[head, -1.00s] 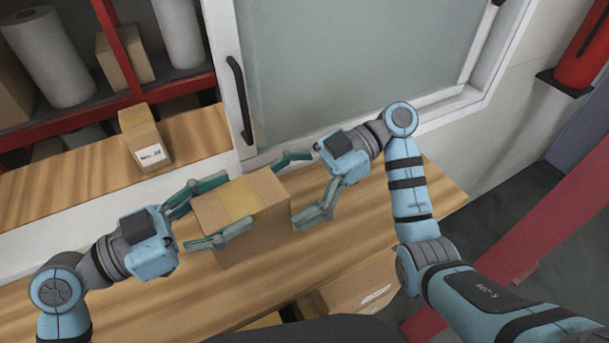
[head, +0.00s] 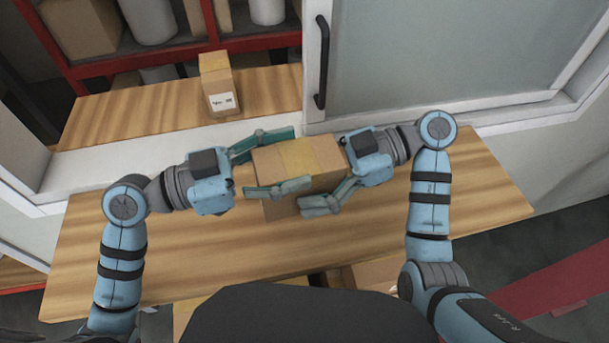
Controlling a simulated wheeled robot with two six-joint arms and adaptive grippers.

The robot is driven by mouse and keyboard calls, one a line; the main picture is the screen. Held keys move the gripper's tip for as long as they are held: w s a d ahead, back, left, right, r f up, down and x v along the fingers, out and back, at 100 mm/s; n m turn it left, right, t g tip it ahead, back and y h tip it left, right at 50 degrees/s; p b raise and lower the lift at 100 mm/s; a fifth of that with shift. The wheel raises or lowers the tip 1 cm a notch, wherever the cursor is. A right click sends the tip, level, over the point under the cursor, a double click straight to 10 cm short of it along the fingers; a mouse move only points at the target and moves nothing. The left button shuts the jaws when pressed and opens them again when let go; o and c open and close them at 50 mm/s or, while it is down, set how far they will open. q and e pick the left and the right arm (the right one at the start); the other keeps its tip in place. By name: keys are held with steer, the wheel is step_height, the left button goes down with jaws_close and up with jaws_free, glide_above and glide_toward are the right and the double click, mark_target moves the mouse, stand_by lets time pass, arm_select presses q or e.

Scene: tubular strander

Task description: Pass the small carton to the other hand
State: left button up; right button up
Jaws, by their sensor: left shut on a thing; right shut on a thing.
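The small carton (head: 298,157), a brown box with a tan tape strip on top, is held between both grippers above the wooden counter. My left gripper (head: 302,158) reaches in from the left and is shut on it, one finger along the far side and one along the near side. My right gripper (head: 318,178) reaches in from the right and is shut on it too. Its near finger lies against the near side; its far finger is hidden behind the carton.
Another carton (head: 218,86) with a white label stands on the wooden ledge behind the counter (head: 440,215). A sliding glass window (head: 430,60) with a black handle (head: 321,62) is at the back right. Red shelving with rolls is at the back left. Counter space is clear on both sides.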

arm_select(q)
steer(key=shift+s+d, duration=0.2)
steer(key=shift+s, duration=0.1)
arm_select(e)
steer(key=shift+w+a+r, duration=0.1)
steer(key=shift+w, duration=0.05)
steer(key=c, duration=0.3)
arm_select(q)
steer(key=o, duration=1.4)
steer(key=shift+c, duration=0.2)
arm_select(e)
steer(key=shift+c, duration=0.2)
arm_select(q)
steer(key=o, duration=0.3)
arm_select(e)
steer(key=c, duration=0.4)
arm_select(q)
steer(key=shift+w+a, duration=0.1)
steer(key=shift+a, duration=0.05)
